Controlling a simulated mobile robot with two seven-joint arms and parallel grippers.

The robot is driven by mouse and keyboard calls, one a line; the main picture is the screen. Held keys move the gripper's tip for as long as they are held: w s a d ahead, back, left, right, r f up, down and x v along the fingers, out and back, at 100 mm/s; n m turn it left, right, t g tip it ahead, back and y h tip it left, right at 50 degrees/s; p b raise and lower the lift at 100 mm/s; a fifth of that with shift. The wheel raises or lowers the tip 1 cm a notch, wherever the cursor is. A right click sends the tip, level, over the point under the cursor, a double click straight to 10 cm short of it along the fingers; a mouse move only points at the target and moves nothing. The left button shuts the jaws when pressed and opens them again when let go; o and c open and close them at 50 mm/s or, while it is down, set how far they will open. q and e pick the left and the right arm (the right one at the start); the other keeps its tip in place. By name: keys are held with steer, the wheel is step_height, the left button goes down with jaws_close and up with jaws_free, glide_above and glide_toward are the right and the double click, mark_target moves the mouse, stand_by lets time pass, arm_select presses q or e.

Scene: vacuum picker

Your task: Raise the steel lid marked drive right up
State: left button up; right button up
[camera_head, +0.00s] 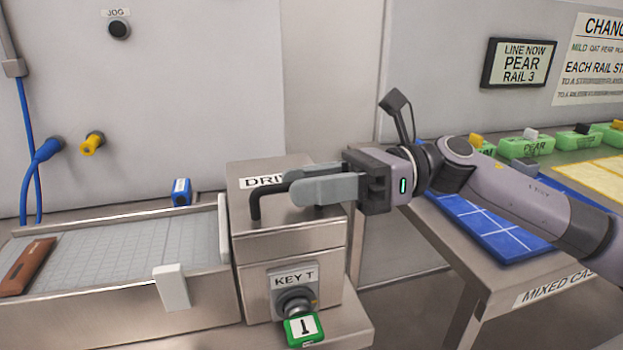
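The steel lid (240,211) marked drive tops a steel box left of centre and lies flat and down. Its label (262,181) reads "DRI", with the rest covered by my gripper. A black bar handle (257,204) with a bent end stands at the lid's front left. My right gripper (300,188) reaches in from the right above the lid, fingers pointing left along the bar. The fingers look closed together on the handle, with no gap showing, and hide its right part. My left gripper is not in view.
A "KEY T" switch (294,303) with a green tag (304,328) is on the box front. A flat steel tray (120,244) adjoins at left, with a white block (171,287) on its edge. A right table (482,287) holds blue trays and several green blocks.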

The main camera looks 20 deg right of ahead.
jaws_close()
